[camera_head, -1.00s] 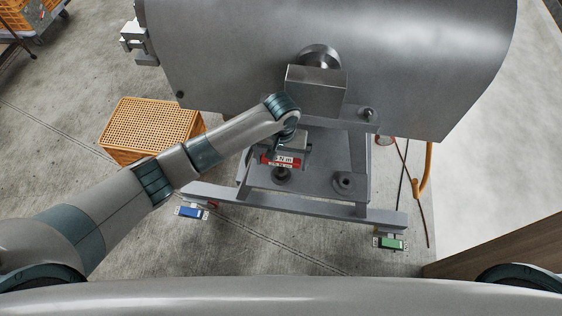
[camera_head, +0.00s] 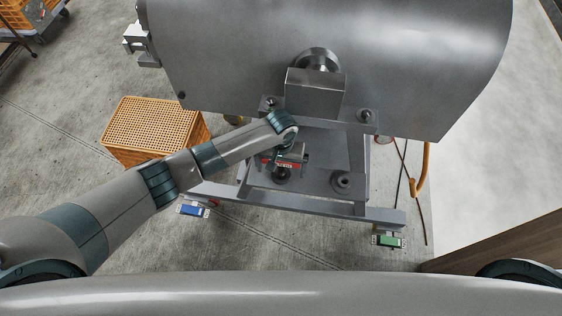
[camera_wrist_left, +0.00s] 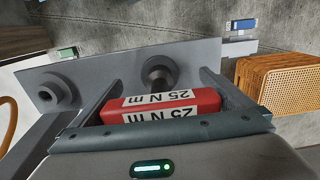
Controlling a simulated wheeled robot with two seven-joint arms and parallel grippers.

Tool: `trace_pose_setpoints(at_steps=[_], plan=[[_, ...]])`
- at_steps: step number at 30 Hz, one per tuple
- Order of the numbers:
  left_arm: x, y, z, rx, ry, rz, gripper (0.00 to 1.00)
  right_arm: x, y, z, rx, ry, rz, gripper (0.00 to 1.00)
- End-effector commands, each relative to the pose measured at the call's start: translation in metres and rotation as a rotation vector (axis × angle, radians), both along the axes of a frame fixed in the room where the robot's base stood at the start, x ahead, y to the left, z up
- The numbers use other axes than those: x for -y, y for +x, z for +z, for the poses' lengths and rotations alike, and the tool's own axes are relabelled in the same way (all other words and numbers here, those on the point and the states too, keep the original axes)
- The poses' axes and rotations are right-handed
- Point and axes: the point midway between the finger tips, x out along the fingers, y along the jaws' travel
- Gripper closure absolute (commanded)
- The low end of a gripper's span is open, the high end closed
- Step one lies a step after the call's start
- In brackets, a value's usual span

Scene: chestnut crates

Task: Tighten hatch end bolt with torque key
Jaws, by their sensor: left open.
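The torque key has a red head (camera_wrist_left: 160,103) labelled 25 N m in the left wrist view. Its dark shaft stands in a round socket (camera_wrist_left: 157,70) on the grey plate. In the head view a red strip of the key (camera_head: 268,163) shows under my left gripper (camera_head: 286,158). The left gripper's open fingers (camera_wrist_left: 160,84) lie on either side of the red head. Two bolts, a left one (camera_head: 270,103) and a right one (camera_head: 367,116), sit on the flange under the large grey cylinder (camera_head: 400,60). Which is the hatch end bolt, I cannot tell. My right gripper is not in view.
A second, empty socket (camera_head: 343,181) is on the plate, and it also shows in the left wrist view (camera_wrist_left: 57,93). An orange crate (camera_head: 150,122) stands left of the frame. Blue (camera_head: 191,210) and green (camera_head: 390,240) blocks sit near the frame's feet. A yellow hose (camera_head: 422,175) hangs at right.

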Motion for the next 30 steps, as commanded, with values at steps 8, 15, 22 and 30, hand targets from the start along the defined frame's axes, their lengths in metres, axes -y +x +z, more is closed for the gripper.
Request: trace_pose_setpoints(at_steps=[8,15,22,30], plan=[[0.0,0.0,0.0,0.0,0.0,0.0,0.05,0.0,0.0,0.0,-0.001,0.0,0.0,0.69],[0.0,0.0,0.001,0.0,-0.001,0.0,0.36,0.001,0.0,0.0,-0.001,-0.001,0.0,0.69],[0.0,0.0,0.002,0.001,-0.001,0.0,0.36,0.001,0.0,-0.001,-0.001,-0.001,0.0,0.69],[0.0,0.001,0.018,0.002,-0.002,0.001,0.36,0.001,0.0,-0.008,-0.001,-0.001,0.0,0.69]])
